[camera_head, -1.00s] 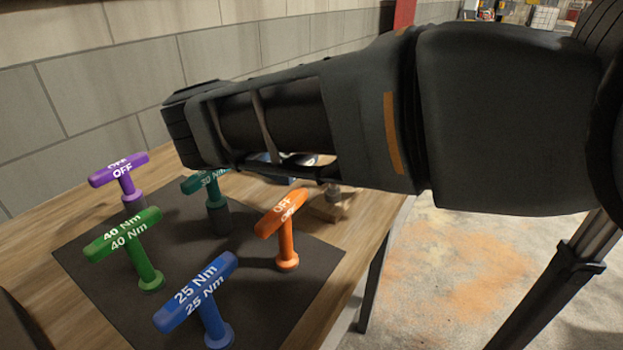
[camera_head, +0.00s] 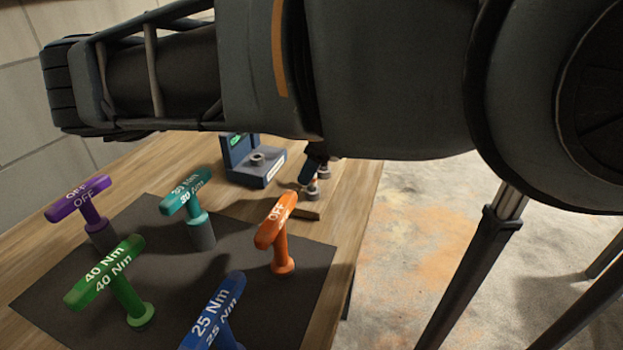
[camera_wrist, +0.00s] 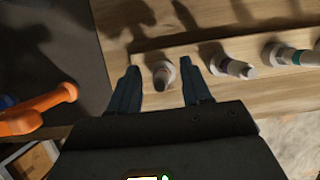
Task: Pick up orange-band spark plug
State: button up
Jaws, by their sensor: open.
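Several spark plugs stand in a wooden rack in the wrist view. My gripper (camera_wrist: 161,82) is open, its two dark blue fingers on either side of the leftmost plug (camera_wrist: 162,75). That plug is pale, with a faint reddish tint; I cannot tell for sure whether its band is orange. A second pale plug (camera_wrist: 238,68) stands just right of the right finger, its band colour unclear. A third plug (camera_wrist: 288,55) has a teal band. In the head view my gripper (camera_head: 313,168) is low over the rack (camera_head: 295,212), and the plugs there are small and partly hidden.
A dark mat (camera_head: 250,262) holds several T-handles, among them an orange one (camera_head: 275,235) near the rack; it also shows at the left of the wrist view (camera_wrist: 45,108). A blue fixture (camera_head: 255,165) stands behind. Bare table lies beyond the rack.

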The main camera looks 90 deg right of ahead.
jog(key=shift+x, duration=0.85)
grip_shut()
